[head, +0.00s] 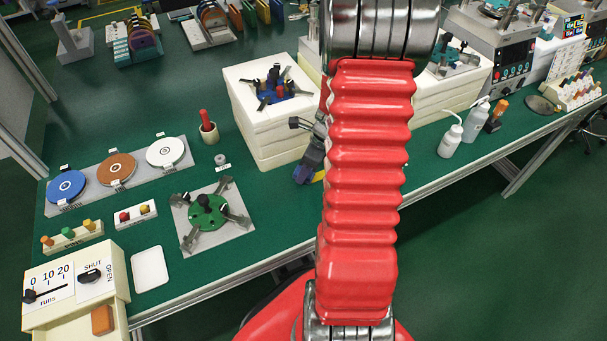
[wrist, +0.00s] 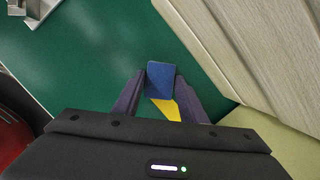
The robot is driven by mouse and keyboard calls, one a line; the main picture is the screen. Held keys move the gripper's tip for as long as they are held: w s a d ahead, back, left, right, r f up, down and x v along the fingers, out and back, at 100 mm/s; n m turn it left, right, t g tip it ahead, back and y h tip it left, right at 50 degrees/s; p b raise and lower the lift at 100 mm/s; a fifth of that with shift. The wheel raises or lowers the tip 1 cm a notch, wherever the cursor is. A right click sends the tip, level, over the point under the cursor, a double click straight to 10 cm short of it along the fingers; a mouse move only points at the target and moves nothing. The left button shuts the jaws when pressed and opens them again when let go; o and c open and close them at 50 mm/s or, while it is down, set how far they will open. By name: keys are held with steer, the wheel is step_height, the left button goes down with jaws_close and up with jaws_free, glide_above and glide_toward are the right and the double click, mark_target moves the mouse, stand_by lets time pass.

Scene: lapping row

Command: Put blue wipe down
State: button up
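The blue wipe (wrist: 160,80) is a small flat blue pad. In the wrist view it sits between the two dark fingertips of my gripper (wrist: 160,84), which appear closed against its sides. A yellow patch (wrist: 168,108) shows just behind it between the fingers; I cannot tell what it belongs to. In the head view my gripper (head: 306,172) is partly hidden by my red arm, beside the right side of the pale stacked block, over the green bench. The gap between the wipe and the bench is not clear.
The pale block (head: 262,120) carries a blue fixture (head: 272,88) close to my gripper. A green fixture (head: 208,212), a white tray (head: 150,268) and a control box (head: 75,285) stand to the left. White bottles (head: 451,140) stand right. Bare bench (head: 262,205) lies left of my gripper.

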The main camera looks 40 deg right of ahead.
steer(key=c, duration=0.7)
steer(key=shift+r, duration=0.1)
step_height(320, 180, up, 10)
stand_by(0.4)
stand_by(0.4)
